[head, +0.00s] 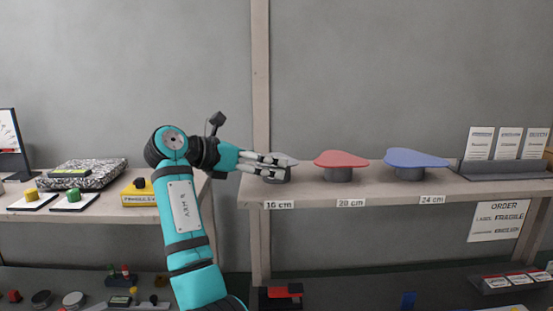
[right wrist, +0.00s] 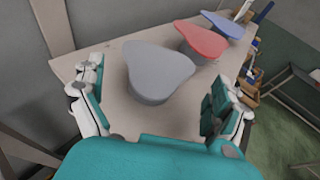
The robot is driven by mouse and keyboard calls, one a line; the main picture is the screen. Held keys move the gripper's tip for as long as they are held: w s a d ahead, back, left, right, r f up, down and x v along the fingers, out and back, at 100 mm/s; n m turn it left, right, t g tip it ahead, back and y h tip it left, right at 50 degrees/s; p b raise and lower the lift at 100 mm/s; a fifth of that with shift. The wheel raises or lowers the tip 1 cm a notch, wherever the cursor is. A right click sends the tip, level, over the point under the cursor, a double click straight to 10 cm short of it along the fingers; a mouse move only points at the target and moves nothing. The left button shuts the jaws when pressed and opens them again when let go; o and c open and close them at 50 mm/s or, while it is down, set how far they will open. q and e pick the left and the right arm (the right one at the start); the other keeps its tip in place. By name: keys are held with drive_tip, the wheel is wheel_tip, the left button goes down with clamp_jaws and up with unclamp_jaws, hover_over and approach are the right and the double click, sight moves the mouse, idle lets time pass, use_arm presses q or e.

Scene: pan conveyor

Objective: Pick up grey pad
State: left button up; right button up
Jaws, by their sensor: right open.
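The grey pad (right wrist: 158,64) is a flat, rounded triangular plate on a short grey stand at the shelf's 16 cm label (head: 279,205). In the right wrist view it lies ahead, between and slightly beyond my spread fingers. My right gripper (head: 277,163) is open and empty, reaching in from the left at the pad's height. In the head view its fingers cover most of the grey pad. Contact between fingers and pad cannot be told. My left gripper is not in view.
A red pad (head: 341,158) and a blue pad (head: 416,158) stand on similar stands to the right on the same shelf (head: 390,192). A post (head: 261,75) rises behind my gripper. A left shelf holds a yellow box (head: 138,196) and a speckled slab (head: 85,173).

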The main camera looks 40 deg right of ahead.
drive_tip(key=p+x, duration=0.1)
drive_tip(key=x, duration=0.4)
drive_tip(key=shift+w+d+r, duration=0.1)
drive_tip(key=c, duration=0.4)
